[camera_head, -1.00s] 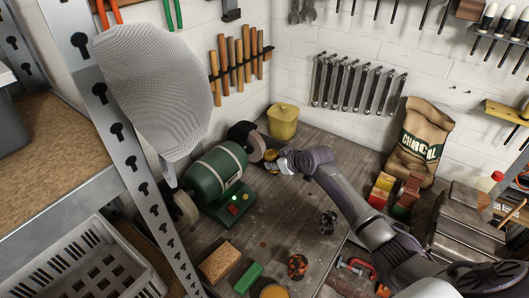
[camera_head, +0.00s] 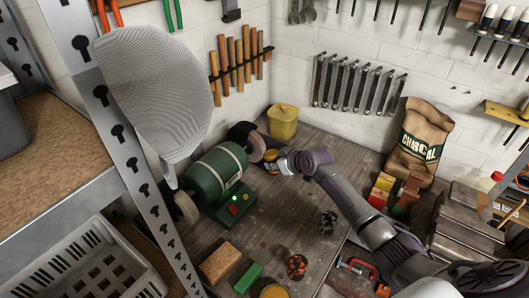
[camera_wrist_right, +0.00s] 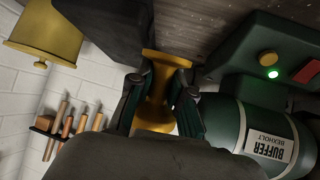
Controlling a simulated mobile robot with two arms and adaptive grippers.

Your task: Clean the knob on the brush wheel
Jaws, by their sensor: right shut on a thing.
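The brass-yellow knob (camera_wrist_right: 157,98) is between the two fingers of my right gripper (camera_wrist_right: 160,100) in the wrist view, gripped around its narrow middle. In the head view the right gripper (camera_head: 281,163) is at the right end of the green buffer (camera_head: 218,168), with the knob (camera_head: 270,155) beside the dark brush wheel (camera_head: 243,137). The knob is close against the wheel; I cannot tell for sure whether they touch. A green light (camera_wrist_right: 273,74) glows on the buffer's base. My left gripper is not in view.
A yellow bin (camera_head: 283,123) stands behind the wheel. A brown sponge (camera_head: 220,262), a green block (camera_head: 249,277) and small round items lie on the bench in front. A shelf post (camera_head: 125,150) stands at left. The bench middle is fairly clear.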

